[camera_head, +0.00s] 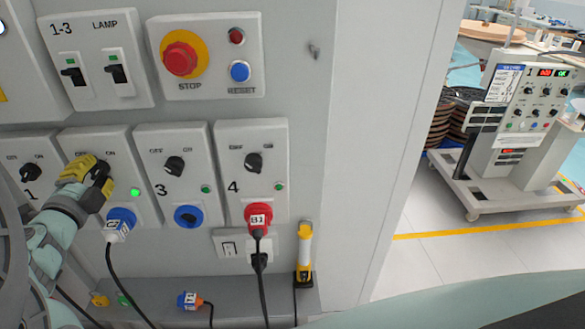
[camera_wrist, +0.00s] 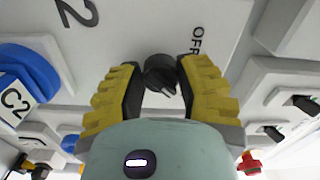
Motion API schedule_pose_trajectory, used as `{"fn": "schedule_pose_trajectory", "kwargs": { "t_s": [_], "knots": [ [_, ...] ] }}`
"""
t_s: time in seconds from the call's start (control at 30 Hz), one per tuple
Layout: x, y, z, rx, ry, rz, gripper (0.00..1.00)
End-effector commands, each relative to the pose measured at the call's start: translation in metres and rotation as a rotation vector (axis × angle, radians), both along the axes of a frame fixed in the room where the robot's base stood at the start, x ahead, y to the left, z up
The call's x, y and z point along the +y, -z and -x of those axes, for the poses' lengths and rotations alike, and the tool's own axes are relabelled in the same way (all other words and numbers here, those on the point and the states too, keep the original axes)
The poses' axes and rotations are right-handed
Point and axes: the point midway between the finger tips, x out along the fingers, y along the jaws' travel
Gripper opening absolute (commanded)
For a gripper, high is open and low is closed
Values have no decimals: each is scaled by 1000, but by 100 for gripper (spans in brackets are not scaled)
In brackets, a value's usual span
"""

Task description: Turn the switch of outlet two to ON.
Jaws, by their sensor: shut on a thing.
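Outlet two's panel (camera_head: 146,168) is the second from the left in the lower row. My yellow-fingered gripper (camera_head: 97,172) is at its switch and hides it in the head view. In the wrist view the black round switch (camera_wrist: 160,74) sits between the two fingers of my gripper (camera_wrist: 158,82), which is shut on it. An "OFF" label (camera_wrist: 196,40) and a "2" (camera_wrist: 77,12) show on the panel. I cannot tell for sure where the switch points. The green lamp (camera_head: 135,191) of outlet two looks bright. A blue plug (camera_head: 121,218) marked C2 is in its socket.
Outlet three (camera_head: 173,143) and outlet four (camera_head: 251,135) stand close on the right, with a red plug (camera_head: 258,215) in four. A STOP button (camera_head: 180,59) and lamp switches (camera_head: 115,73) are above. A loose blue plug (camera_head: 189,300) lies on the ledge below.

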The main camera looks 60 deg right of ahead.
Motion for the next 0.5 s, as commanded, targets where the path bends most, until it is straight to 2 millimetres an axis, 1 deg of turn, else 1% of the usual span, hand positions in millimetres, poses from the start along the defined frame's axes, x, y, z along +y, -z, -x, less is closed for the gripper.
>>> {"fn": "schedule_pose_trajectory", "kwargs": {
  "t_s": [0.03, 0.13, 0.17, 0.43, 0.5],
  "knots": [
    [2, 3, -1, 3, -8, -5, 0],
    [2, 3, -1, 4, -8, -5, 0],
    [2, 3, -1, 4, -8, -5, 39],
    [1, 2, -1, 3, -4, -2, 67],
    [1, 1, -1, 2, -4, -1, 68]
  ]
}}
